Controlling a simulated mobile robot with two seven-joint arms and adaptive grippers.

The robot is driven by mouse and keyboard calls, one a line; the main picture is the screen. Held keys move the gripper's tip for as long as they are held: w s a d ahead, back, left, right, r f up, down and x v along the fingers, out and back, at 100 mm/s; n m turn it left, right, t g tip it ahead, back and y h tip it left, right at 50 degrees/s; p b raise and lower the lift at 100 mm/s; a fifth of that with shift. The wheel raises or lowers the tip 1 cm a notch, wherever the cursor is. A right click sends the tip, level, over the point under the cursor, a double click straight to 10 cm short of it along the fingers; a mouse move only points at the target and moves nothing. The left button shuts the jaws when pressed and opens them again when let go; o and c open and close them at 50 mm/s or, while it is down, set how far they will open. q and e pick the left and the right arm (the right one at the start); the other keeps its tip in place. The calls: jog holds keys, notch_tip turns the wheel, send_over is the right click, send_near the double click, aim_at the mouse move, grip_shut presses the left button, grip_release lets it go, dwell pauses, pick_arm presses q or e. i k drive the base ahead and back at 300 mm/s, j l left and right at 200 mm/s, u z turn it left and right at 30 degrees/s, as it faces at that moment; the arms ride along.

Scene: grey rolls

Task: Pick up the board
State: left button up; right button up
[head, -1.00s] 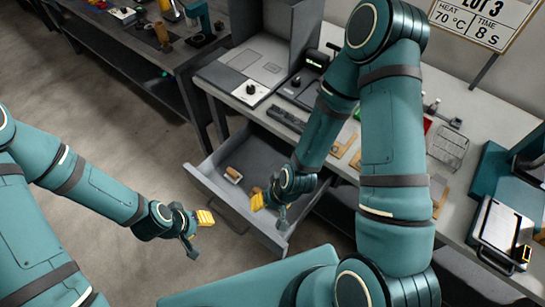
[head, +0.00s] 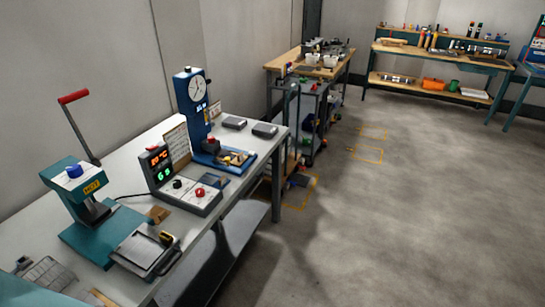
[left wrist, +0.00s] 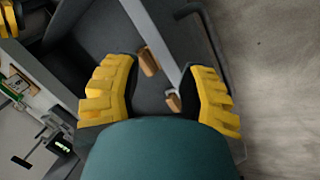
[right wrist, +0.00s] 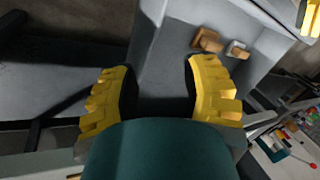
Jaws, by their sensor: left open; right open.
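I cannot tell for certain which thing is the board. In the head view a sign-like board (head: 176,147) leans upright behind the controller box with the lit display. A small green-and-brown plate (head: 236,158) lies on the base of the blue press. Neither gripper shows in the head view.
Wooden-handled stamps lie in the drawer, such as a brown one (right wrist: 207,40). On the white bench stand a teal press (head: 85,205), the controller (head: 183,185) and a blue dial press (head: 192,105). A cart (head: 308,110) stands beyond; the floor at right is clear.

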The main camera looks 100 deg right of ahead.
aim_at(237, 159)
jog(key=z, duration=3.1)
jog(key=u, duration=0.9)
jog(key=i+l+u, duration=0.15)
jog(key=l+u, duration=0.3)
jog(key=i+l+u, duration=0.1)
jog(key=l+u, duration=0.7)
jog(key=l, duration=1)
jog(key=k+l+u, duration=0.1)
jog(key=l, duration=0.4)
